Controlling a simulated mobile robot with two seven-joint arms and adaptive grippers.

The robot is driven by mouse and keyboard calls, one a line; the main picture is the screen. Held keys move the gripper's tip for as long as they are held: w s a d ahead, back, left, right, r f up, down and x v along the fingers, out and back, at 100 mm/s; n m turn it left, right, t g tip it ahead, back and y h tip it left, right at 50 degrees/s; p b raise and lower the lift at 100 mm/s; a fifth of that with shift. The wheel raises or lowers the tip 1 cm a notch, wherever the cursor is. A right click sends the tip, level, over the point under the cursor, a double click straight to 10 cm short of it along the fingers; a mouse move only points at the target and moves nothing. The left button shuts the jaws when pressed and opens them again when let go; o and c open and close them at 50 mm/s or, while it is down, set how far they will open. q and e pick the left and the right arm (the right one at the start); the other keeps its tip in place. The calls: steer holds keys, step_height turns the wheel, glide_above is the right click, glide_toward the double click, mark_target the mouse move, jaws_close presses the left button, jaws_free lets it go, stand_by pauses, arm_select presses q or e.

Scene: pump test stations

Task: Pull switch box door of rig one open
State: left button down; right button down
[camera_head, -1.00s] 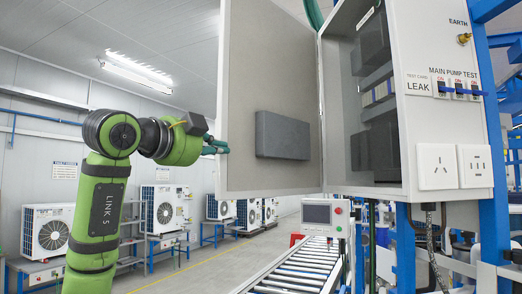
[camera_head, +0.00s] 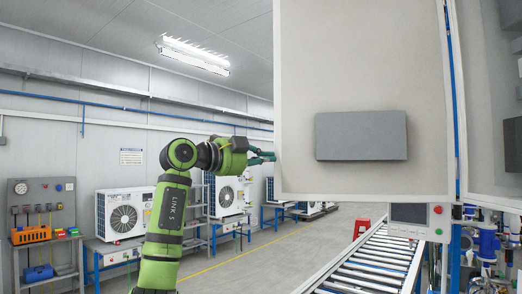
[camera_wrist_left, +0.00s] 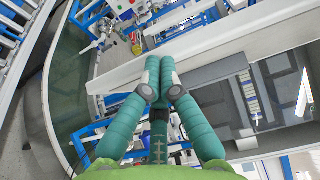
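The switch box door (camera_head: 365,60) stands wide open in the head view. Its inner side faces me, with a grey block (camera_head: 360,135) on it. The open switch box (camera_head: 490,150) is cut off at the right edge. My left gripper (camera_head: 272,157) is at the door's free left edge, its tips at or very near that edge. In the left wrist view the teal fingers (camera_wrist_left: 160,62) are together at the tips, across the pale door edge (camera_wrist_left: 115,78). I cannot tell whether they touch the door. My right gripper is not in view.
A roller conveyor (camera_head: 370,262) and a small control panel (camera_head: 419,215) are below the door. A white fan unit (camera_head: 122,213) and a bench with a gauge panel (camera_head: 42,200) stand at the left. The floor (camera_head: 270,250) between is clear.

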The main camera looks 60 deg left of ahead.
arm_select(q)
steer(key=shift+w+a+p, duration=0.35)
steer(key=shift+w+a, duration=0.9)
steer(key=shift+s+d, duration=0.1)
